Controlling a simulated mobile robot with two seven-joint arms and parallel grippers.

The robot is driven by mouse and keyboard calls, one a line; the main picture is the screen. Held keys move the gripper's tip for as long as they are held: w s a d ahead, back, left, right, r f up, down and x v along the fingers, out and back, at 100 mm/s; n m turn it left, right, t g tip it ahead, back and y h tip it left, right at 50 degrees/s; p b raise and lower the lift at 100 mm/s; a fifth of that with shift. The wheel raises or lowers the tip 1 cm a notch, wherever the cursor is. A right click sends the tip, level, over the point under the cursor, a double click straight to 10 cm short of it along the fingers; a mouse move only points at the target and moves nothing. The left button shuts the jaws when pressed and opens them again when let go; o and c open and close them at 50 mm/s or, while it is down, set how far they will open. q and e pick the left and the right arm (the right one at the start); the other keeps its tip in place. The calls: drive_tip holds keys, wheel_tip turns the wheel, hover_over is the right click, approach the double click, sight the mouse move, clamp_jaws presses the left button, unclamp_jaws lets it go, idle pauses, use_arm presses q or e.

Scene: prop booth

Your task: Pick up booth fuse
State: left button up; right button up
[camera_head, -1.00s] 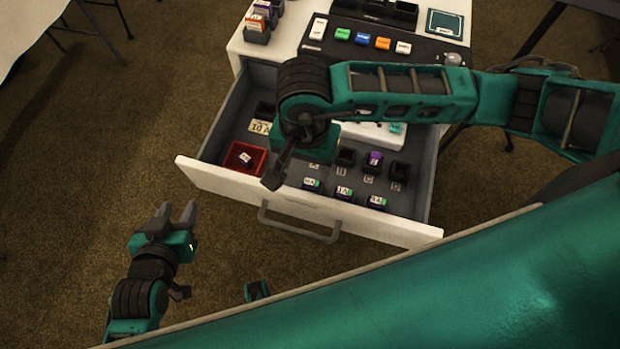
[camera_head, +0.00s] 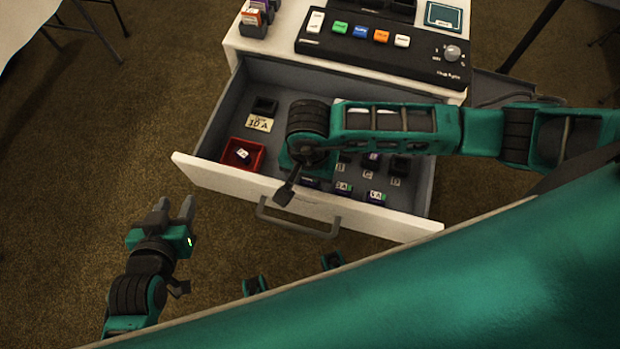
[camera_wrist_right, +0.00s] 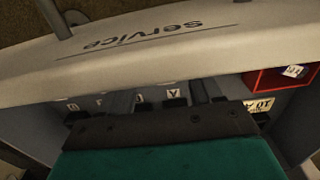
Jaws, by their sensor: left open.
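Several small dark fuse-like blocks with white labels stand in the open drawer, one (camera_head: 376,196) near its front wall. Another small block with a white label (camera_head: 243,154) lies in a red tray (camera_head: 228,150) at the drawer's left; it also shows in the right wrist view (camera_wrist_right: 293,71). I cannot tell which is the booth fuse. My left gripper (camera_head: 175,206) is open and empty, outside the drawer at the left.
The white drawer front (camera_head: 225,190) has a grey handle (camera_head: 297,226). A "10 A" card (camera_head: 259,123) and an empty black holder (camera_head: 264,106) lie in the drawer's back left. A black button panel (camera_head: 385,55) sits on the cabinet above.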

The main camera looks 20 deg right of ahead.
drive_tip(key=c, duration=1.1)
drive_tip(key=shift+r, duration=0.15)
